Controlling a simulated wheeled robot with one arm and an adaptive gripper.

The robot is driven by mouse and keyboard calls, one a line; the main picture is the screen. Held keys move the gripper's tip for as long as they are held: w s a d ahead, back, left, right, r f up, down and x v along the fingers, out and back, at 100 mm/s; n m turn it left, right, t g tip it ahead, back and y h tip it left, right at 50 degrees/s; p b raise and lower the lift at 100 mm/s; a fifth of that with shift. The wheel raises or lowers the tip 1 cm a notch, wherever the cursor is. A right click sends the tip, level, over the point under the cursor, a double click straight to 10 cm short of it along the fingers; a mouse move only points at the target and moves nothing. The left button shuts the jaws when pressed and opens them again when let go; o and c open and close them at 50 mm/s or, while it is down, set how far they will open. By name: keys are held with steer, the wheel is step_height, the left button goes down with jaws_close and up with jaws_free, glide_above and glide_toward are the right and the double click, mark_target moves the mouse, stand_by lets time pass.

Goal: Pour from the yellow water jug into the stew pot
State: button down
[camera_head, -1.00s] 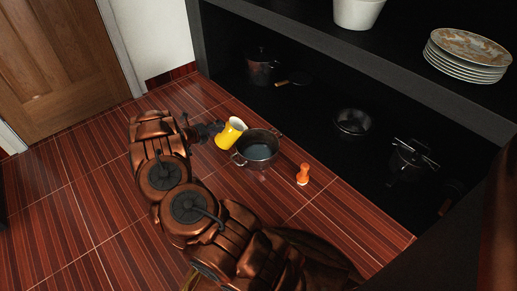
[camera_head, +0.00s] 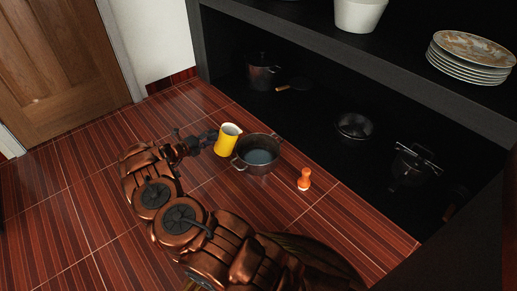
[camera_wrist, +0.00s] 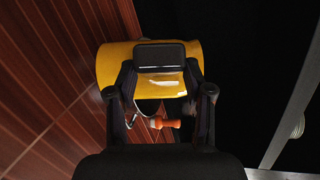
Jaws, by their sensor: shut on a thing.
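The yellow water jug (camera_head: 227,142) is held nearly upright, just left of the stew pot (camera_head: 257,162). Its pale open mouth faces up. In the wrist view the jug's yellow side (camera_wrist: 112,66) fills the space in front of my fingers. My gripper (camera_head: 209,140) is shut on the jug from the left; its fingers also show in the wrist view (camera_wrist: 160,82). Whether the jug's base touches the surface is unclear. The stew pot is dark, open and upright, with side handles, and its inside shows a bluish-grey patch that looks like liquid.
An orange shaker-like object (camera_head: 304,179) stands right of the pot. A dark shelf recess behind holds a lidded pot (camera_head: 262,74) and other pans. A plate stack (camera_head: 470,57) and white container (camera_head: 358,14) are above. The red striped surface (camera_head: 75,220) is clear at left.

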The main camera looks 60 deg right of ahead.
steer(key=shift+w+a+f+n+h, duration=0.35)
steer(key=shift+w+f+n+h, duration=0.3)
steer(key=shift+f+h, duration=0.1)
steer(key=shift+w+a+f+n+g+h, duration=0.15)
steer(key=shift+w+n+g+h, duration=0.15)
steer(key=shift+n+h, duration=0.2)
steer(key=shift+w+a, duration=0.1)
steer(key=shift+w, duration=0.05)
steer(key=shift+h, duration=0.25)
steer(key=shift+r+p, duration=1.45)
steer(key=shift+r, duration=1.05)
